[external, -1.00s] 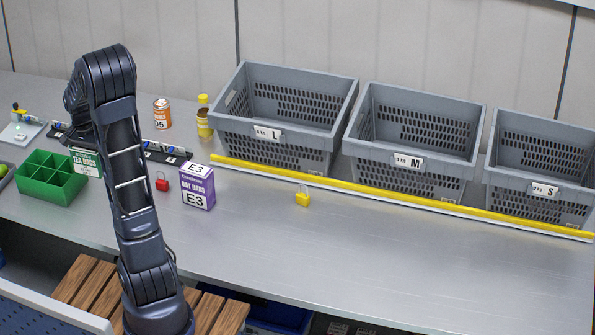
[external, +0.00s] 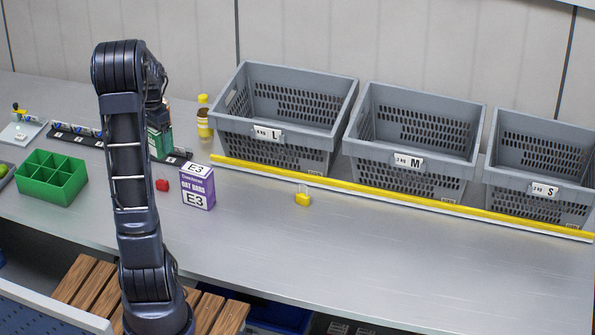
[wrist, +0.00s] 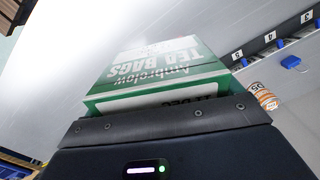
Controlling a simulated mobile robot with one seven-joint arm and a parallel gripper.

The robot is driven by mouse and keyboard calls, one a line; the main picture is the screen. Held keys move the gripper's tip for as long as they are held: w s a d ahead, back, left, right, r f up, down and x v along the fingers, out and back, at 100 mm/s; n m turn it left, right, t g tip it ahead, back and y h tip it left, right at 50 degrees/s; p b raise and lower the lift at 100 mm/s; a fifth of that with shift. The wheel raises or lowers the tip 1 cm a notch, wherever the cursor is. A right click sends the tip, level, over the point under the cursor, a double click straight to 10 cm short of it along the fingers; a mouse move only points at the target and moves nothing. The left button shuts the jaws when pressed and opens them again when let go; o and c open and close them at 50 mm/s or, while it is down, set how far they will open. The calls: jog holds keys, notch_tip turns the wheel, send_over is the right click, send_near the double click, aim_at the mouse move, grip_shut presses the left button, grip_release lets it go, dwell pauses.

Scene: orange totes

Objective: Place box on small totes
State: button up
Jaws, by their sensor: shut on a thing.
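My gripper (external: 157,116) is shut on a green and white tea bags box (external: 159,143), held up over the table behind the oat bars box. The arm link hides part of the gripper and box in the external view. In the wrist view the tea bags box (wrist: 165,72) sticks out beyond the dark gripper edge, its lettering upside down. The small tote, a grey perforated bin labelled S (external: 506,181), stands at the far right, well away from my gripper. What lies on its floor cannot be seen fully.
Grey totes labelled L (external: 308,134) and M (external: 440,166) stand left of it, behind a yellow strip (external: 400,197). A purple oat bars box (external: 197,188), red padlock (external: 162,185), yellow padlock (external: 303,198) and yellow-capped bottle (external: 204,118) stand nearby. The right front table is clear.

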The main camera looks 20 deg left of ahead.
jog(key=w+d+m, duration=0.4)
jog(key=d, duration=1.3)
jog(key=w+d+m, duration=0.3)
jog(key=w+d, duration=0.1)
jog(key=d, duration=1.2)
jog(key=s+d+m, duration=0.2)
jog(key=s+d, duration=0.2)
jog(key=d, duration=0.6)
jog(key=s+d+m, duration=0.2)
jog(key=s+d, duration=0.1)
jog(key=d, duration=0.6)
jog(key=s+d+m, duration=0.3)
jog(key=s+d, duration=0.1)
jog(key=d, duration=0.6)
notch_tip(320, 180, down, 20)
jog(key=shift+d, duration=0.15)
